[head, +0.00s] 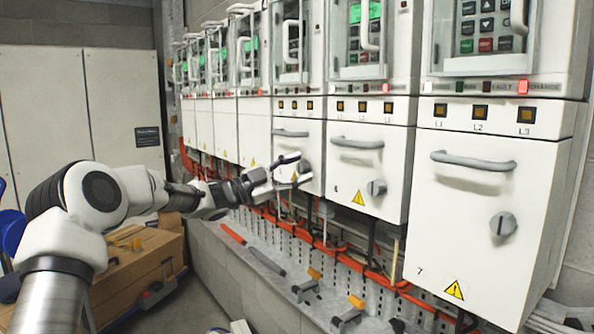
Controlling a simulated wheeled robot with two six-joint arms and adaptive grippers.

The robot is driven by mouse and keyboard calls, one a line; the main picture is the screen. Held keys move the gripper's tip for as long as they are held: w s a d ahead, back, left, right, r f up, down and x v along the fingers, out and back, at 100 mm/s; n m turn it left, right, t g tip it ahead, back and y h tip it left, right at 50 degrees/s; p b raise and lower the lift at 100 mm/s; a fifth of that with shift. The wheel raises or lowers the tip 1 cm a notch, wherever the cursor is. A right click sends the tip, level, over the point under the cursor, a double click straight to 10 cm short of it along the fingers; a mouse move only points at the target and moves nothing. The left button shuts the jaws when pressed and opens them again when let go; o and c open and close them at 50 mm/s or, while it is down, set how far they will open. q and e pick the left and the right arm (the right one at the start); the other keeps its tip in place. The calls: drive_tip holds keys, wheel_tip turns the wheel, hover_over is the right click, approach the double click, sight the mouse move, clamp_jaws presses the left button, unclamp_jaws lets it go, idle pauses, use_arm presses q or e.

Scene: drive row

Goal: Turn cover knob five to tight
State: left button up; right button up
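Cover five is the white cover (312,140) left of the cover marked 6. Its grey knob (304,167) shows at the tips of my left gripper (298,170). The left gripper comes in from the left, with its two fingers spread, one above the other. The knob appears between or just beyond the fingertips; I cannot tell whether they touch it. The knob's pointer direction is too small and partly hidden to read. My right gripper is not in view.
Cover 6 (372,170) and cover 7 (480,215) have their own handles and knobs. Orange cable (345,258) runs below the row. A ledge (270,285) holds several tools and clamps. Grey cabinets (80,110) stand behind.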

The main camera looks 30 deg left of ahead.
use_arm(q)
drive_tip(key=v, duration=1.2)
